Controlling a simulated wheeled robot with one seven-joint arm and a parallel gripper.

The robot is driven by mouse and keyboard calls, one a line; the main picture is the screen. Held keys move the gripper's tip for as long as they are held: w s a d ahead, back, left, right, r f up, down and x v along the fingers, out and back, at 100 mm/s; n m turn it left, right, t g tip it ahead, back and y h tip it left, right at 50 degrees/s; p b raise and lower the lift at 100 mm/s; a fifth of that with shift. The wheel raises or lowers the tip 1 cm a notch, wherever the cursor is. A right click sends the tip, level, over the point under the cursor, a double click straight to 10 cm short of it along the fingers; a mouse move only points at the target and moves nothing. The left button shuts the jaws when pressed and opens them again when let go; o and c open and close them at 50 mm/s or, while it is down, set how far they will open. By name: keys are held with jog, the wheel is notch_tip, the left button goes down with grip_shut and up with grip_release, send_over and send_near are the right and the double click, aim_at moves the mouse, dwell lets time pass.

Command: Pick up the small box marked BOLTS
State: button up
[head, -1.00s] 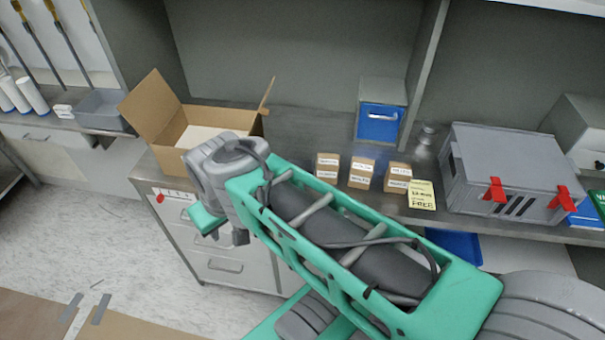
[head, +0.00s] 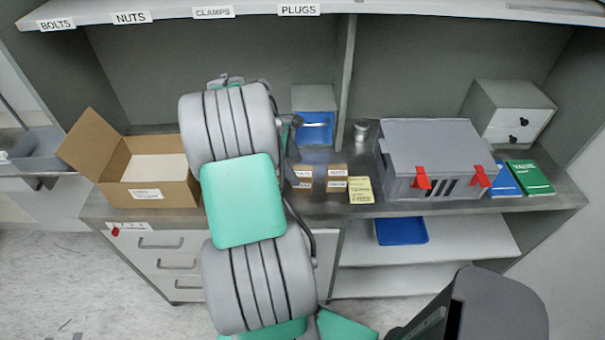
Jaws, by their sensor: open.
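Two small brown boxes with white labels stand on the counter right of my arm, a left one (head: 302,178) and a right one (head: 337,178). Their labels are too small to read, so I cannot tell which is marked BOLTS. A third small box, seen earlier at the left end of the row, is hidden behind my arm. My arm rises through the middle of the head view and covers part of the counter. I cannot make out my gripper's fingers; they seem hidden behind the arm.
An open cardboard box (head: 150,190) stands left of my arm. A yellow note (head: 360,190), a grey case with red latches (head: 435,155) and a blue-fronted bin (head: 314,128) are near the small boxes. Upper shelf labels include BOLTS (head: 56,25). A blue tray (head: 402,231) lies below.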

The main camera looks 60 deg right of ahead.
aim_at(306, 181)
jog(key=x, duration=0.5)
jog(key=p+x, duration=0.1)
jog(key=x, duration=0.2)
jog(key=shift+s+d, duration=0.1)
jog(key=shift+d, duration=0.25)
jog(key=shift+r, duration=0.15)
grip_shut()
